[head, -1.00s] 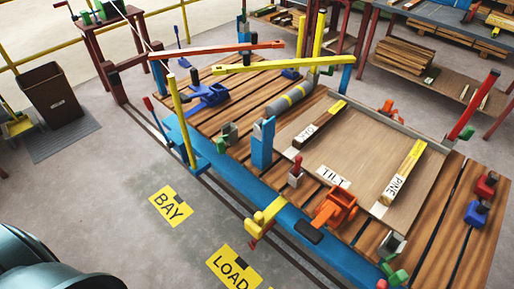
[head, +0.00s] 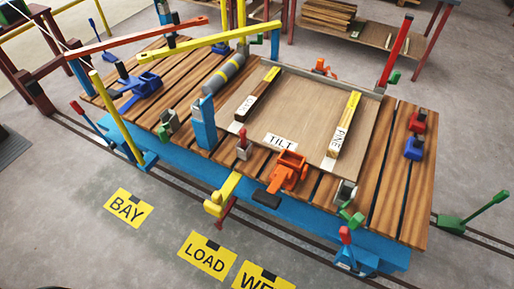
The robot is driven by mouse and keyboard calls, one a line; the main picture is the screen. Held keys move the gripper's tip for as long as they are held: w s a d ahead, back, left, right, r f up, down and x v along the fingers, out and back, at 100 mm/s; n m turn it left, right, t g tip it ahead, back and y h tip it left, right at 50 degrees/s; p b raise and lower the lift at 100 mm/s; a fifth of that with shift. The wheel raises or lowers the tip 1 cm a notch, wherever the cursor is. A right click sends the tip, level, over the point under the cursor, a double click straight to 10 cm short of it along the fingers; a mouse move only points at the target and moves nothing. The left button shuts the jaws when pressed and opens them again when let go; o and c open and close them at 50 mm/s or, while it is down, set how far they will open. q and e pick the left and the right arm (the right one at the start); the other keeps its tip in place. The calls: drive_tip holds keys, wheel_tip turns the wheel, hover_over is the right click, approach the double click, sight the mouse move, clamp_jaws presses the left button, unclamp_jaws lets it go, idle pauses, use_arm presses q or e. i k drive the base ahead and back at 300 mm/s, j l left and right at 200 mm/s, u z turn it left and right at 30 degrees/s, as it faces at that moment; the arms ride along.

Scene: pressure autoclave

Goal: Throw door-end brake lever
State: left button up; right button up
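A blue cart (head: 250,207) with a slatted wooden deck stands on floor rails. A red-tipped lever (head: 77,108) stands at its left end by the blue frame. Another red-tipped lever (head: 346,236) rises from a blue bracket at its front right corner. A green lever (head: 482,210) on a green base stands on the rail beyond the right end. I cannot tell which of these is the door-end brake lever. Neither gripper is in view.
A tilt board (head: 300,110) with dark and pale wood bars lies on the deck. An orange clamp (head: 288,171) and a yellow bracket (head: 222,194) sit along the front edge. Yellow BAY (head: 128,208) and LOAD (head: 206,254) floor signs lie in front. The front floor is open.

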sight(345, 232)
drive_tip(key=l+z, duration=0.2)
drive_tip(key=z, duration=0.15)
drive_tip(key=k+l+z, duration=0.1)
drive_tip(key=l+z, duration=0.3)
drive_tip(key=j, duration=0.15)
